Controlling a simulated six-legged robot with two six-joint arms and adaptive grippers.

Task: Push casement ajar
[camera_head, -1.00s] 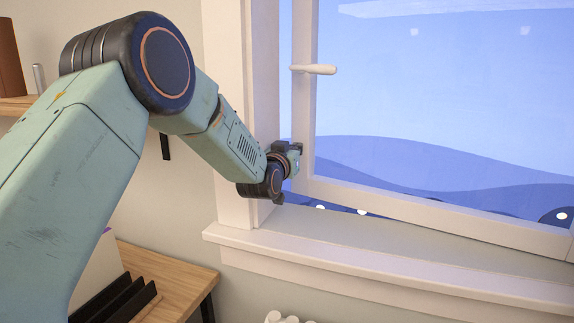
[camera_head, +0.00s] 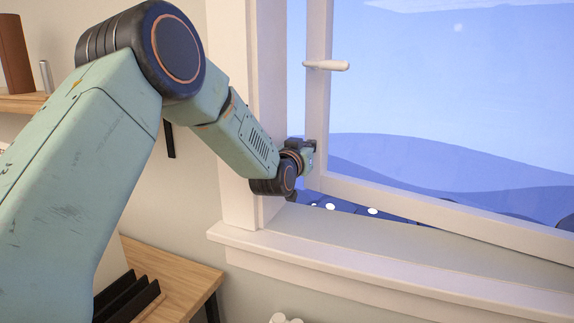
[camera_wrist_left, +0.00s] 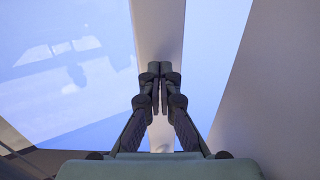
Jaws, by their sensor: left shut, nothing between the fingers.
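The casement (camera_head: 440,212) is a white framed sash with a pale handle (camera_head: 327,65) on its left stile. It stands ajar, with a gap between that stile and the white window jamb (camera_head: 268,100). My left gripper (camera_head: 308,150) is at the lower part of the stile, beside the gap. In the left wrist view its fingers (camera_wrist_left: 160,70) are shut and empty, with their tips in front of the casement stile (camera_wrist_left: 158,28). I cannot tell whether the tips touch the stile. My right gripper is in neither view.
A white sill (camera_head: 300,240) runs below the window. A wooden desk (camera_head: 185,285) with a black rack (camera_head: 130,300) is at the lower left. A shelf (camera_head: 25,102) is on the left wall. A white object (camera_head: 285,319) shows at the bottom edge.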

